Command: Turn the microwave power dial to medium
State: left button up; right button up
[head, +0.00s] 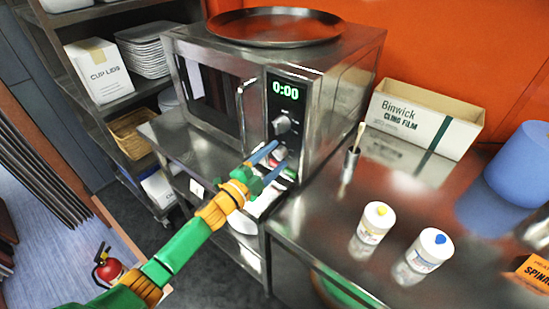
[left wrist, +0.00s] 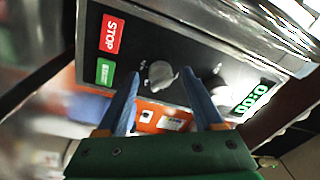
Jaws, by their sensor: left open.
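The steel microwave (head: 325,80) stands on a shelf, its dark control panel facing me, with a green display (head: 285,90) reading 0:00. An upper dial (head: 283,124) sits below the display; it also shows in the left wrist view (left wrist: 212,90). A lower dial (left wrist: 163,75) shows there too, with red STOP and green buttons beyond it. I cannot read which dial is power. My left gripper (head: 279,154) is open before the panel's lower part. In its wrist view, the blue fingers lie on either side of the lower dial; contact cannot be told. My right gripper is not in view.
A round tray (head: 276,27) lies on top of the microwave, and its door handle (head: 241,105) is left of the panel. The steel counter at right holds a cling film box (head: 408,112), a brush in a cup (head: 350,160) and two white tubs (head: 375,220).

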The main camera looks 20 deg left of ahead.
pick_arm(q)
jog(key=v, duration=0.7)
jog(key=shift+b, duration=0.4)
